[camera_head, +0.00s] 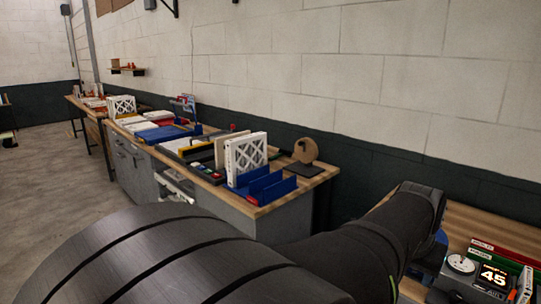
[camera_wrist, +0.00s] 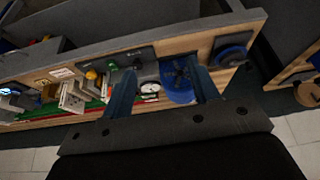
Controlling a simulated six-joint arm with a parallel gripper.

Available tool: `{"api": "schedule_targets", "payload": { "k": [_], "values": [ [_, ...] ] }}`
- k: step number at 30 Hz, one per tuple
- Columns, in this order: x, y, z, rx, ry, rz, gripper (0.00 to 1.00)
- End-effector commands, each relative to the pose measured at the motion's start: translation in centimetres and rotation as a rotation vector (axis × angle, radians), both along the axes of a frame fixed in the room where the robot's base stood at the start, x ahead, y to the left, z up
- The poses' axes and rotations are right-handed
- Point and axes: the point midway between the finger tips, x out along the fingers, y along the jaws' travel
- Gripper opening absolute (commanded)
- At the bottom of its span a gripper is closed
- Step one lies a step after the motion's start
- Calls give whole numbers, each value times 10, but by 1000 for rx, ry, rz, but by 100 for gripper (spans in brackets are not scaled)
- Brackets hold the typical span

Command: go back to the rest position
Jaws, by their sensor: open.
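My gripper (camera_wrist: 162,82) is open in the wrist view. Its two bluish fingers stand well apart with nothing held between them. Past the fingers is a workbench with a blue round object (camera_wrist: 181,84) and a white dial (camera_wrist: 149,90); both appear beyond the fingertips, apart from them as far as I can tell. In the head view my dark arm reaches to the right, over the near edge of the right-hand bench (camera_head: 478,222). The fingers are mostly hidden there by my wrist.
The right-hand bench carries a display reading 45 (camera_head: 493,276), a white dial (camera_head: 461,263) and red and green boxes (camera_head: 505,255). A long bench at the back holds a white lattice-faced filter (camera_head: 246,155) and a blue holder (camera_head: 268,187). Open floor (camera_head: 60,180) lies left.

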Motion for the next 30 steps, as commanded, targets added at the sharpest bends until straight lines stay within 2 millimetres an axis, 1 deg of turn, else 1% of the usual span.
{"api": "schedule_targets", "payload": {
  "k": [1, 17, 28, 30],
  "values": [
    [3, -8, 0, 3, 3, -10, 55],
    [28, -91, -3, 15, 14, -96, 55],
    [39, -151, -13, 22, 20, -157, 55],
    [40, -161, -19, 25, 22, -165, 55]
  ]
}}
